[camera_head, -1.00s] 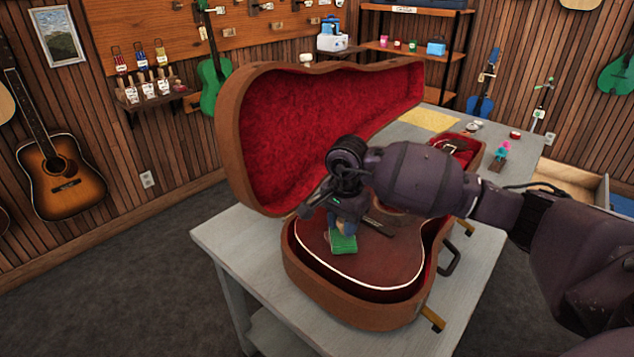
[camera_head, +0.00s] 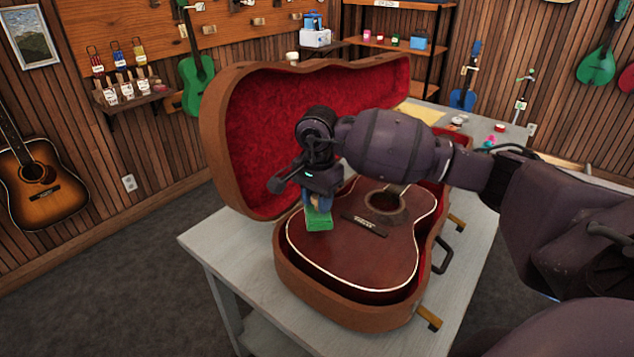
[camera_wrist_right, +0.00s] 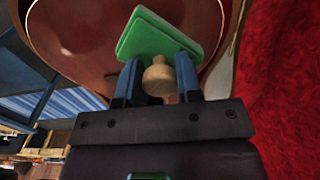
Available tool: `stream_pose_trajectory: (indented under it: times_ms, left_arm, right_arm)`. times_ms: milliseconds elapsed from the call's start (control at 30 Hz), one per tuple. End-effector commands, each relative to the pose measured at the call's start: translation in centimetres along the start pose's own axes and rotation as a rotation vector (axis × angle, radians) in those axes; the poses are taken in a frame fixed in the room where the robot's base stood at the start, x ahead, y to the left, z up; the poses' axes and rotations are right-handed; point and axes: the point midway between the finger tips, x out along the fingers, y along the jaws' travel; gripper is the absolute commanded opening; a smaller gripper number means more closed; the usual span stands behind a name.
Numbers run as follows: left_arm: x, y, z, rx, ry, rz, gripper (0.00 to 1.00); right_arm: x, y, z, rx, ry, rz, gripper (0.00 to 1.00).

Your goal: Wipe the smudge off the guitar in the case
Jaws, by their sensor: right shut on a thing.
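A dark red-brown guitar (camera_head: 345,258) lies face up in an open brown case (camera_head: 330,301) with red lining, on a grey table. My right gripper (camera_head: 318,205) is shut on a green wiping block (camera_head: 319,222) by its round wooden knob (camera_wrist_right: 159,77). The block is at the left edge of the guitar's lower body, near the raised lid; I cannot tell whether it touches the top. In the right wrist view the block (camera_wrist_right: 160,36) sits just beyond the two blue fingers, over the guitar (camera_wrist_right: 85,40). No smudge can be made out. My left gripper is not in view.
The case lid (camera_head: 255,140) stands open behind and left of the gripper. The grey table (camera_head: 215,250) has bare room at front left. Small items stand at its far end. Guitars and shelves line the walls.

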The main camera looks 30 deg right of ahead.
Motion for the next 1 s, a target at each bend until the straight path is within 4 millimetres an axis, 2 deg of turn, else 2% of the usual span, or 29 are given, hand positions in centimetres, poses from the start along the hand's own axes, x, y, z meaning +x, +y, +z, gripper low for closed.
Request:
stream_pose_trajectory:
  times_ms: [200,400,1000]
  left_arm:
    - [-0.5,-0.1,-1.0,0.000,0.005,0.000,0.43]
    - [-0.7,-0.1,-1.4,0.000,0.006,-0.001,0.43]
    - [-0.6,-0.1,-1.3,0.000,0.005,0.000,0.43]
  right_arm:
    - [-2.2,0.0,-0.1,0.005,0.001,-0.002,0.10]
    - [-3.4,0.0,-0.1,0.009,0.000,-0.001,0.10]
    - [-3.2,0.0,0.1,0.004,-0.001,0.001,0.10]
